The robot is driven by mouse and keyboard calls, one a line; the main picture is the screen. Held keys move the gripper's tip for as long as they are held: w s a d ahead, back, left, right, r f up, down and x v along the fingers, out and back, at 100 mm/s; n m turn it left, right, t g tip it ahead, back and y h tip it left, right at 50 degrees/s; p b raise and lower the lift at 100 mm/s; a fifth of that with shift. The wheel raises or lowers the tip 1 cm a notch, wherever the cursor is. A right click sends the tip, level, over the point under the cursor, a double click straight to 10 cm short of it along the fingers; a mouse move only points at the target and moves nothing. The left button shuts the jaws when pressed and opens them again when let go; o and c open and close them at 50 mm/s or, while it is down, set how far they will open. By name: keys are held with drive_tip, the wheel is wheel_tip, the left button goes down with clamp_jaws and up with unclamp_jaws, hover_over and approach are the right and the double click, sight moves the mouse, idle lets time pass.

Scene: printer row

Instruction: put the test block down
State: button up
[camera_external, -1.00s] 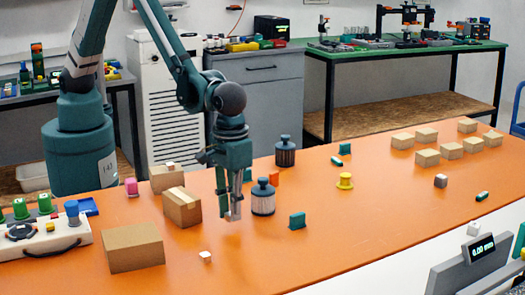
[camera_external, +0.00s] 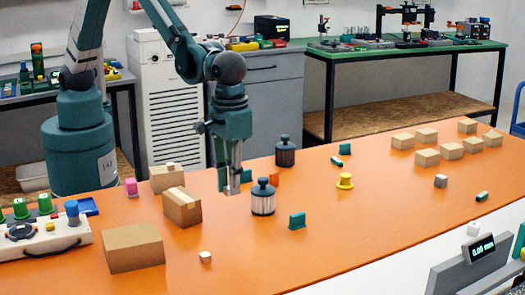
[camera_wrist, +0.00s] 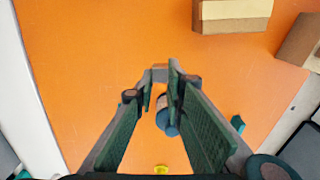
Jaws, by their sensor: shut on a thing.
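The block looks clear of the table, though the exact height is hard to judge.
Cardboard boxes (camera_external: 133,248) stand at left on the orange table (camera_external: 340,240). The front middle is free.

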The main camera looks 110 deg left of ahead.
idle(0.3)
drive_tip(key=s+a+r+p, duration=0.1)
drive_tip(key=s+a, duration=0.3)
drive_tip(key=s, duration=0.6)
drive_tip(key=s+a+r+p, duration=0.1)
drive_tip(key=s+a+r, duration=0.3)
drive_tip(key=s, duration=0.6)
drive_tip(key=s+a+r+m+p, duration=0.1)
drive_tip(key=s+a, duration=0.4)
drive_tip(key=s, duration=0.5)
drive_tip(key=shift+s+a+r+p, duration=0.3)
drive_tip(key=shift+s+r+p, duration=0.1)
drive_tip(key=shift+r, duration=0.25)
drive_tip(key=shift+f, duration=0.15)
drive_tip(key=b, duration=0.1)
hover_over(155, 169)
drive_tip(key=shift+f, duration=2.8)
drive_tip(key=shift+s+f+b, duration=0.1)
drive_tip(key=shift+f+b, duration=0.25)
drive_tip(key=shift+f, duration=1.7)
drive_tip(key=shift+f, duration=0.2)
